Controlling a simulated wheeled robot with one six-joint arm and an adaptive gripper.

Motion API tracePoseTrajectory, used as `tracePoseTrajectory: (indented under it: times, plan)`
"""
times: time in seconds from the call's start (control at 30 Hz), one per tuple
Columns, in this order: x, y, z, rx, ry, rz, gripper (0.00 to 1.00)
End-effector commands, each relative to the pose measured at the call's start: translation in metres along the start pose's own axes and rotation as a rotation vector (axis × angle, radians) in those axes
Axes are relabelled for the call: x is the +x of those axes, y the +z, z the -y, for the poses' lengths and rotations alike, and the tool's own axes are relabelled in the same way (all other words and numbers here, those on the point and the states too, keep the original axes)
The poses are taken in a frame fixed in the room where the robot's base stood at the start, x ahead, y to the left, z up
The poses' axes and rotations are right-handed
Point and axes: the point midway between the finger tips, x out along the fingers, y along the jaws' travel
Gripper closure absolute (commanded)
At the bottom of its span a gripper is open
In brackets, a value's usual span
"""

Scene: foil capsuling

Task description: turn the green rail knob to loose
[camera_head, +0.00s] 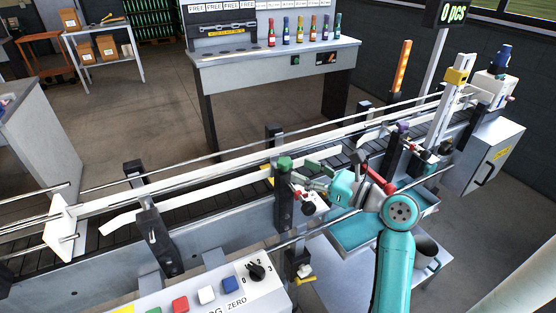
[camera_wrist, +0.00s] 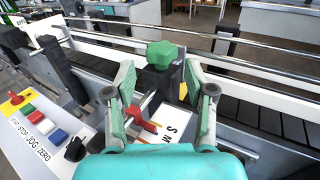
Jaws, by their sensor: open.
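The green rail knob (camera_wrist: 162,54) sits on top of a black post (camera_wrist: 155,83) beside the conveyor in the wrist view. In the head view the green knob (camera_head: 285,163) tops the same post, just left of my gripper (camera_head: 312,179). In the wrist view my gripper (camera_wrist: 160,80) is open, with one finger on each side of the post and the knob seen beyond and between the fingertips. I cannot tell whether either finger touches it. A red pointer (camera_wrist: 147,103) and a white card with letters, partly hidden, show between the fingers.
The conveyor (camera_head: 200,198) with its guide rails runs diagonally past the post. A control panel (camera_head: 215,297) with coloured buttons and a black dial stands in front. A teal tray (camera_head: 350,236) lies below my arm. A purple knob (camera_head: 402,127) is farther right.

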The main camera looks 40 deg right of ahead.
Motion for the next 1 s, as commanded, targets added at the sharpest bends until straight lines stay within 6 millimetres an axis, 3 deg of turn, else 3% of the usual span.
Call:
tracePoseTrajectory:
  times: [0.2, 0.43, 0.63, 0.9, 1.0]
  plan:
    - [0.041, 0.001, -0.001, -0.002, 0.004, 0.001, 0.46]
    - [0.073, 0.001, 0.0, -0.003, 0.001, 0.001, 0.46]
    - [0.085, 0.0, 0.001, -0.002, -0.001, 0.0, 0.46]
    - [0.086, 0.0, 0.001, -0.003, -0.002, 0.0, 0.46]
    - [0.085, 0.0, 0.001, -0.003, -0.002, 0.0, 0.68]
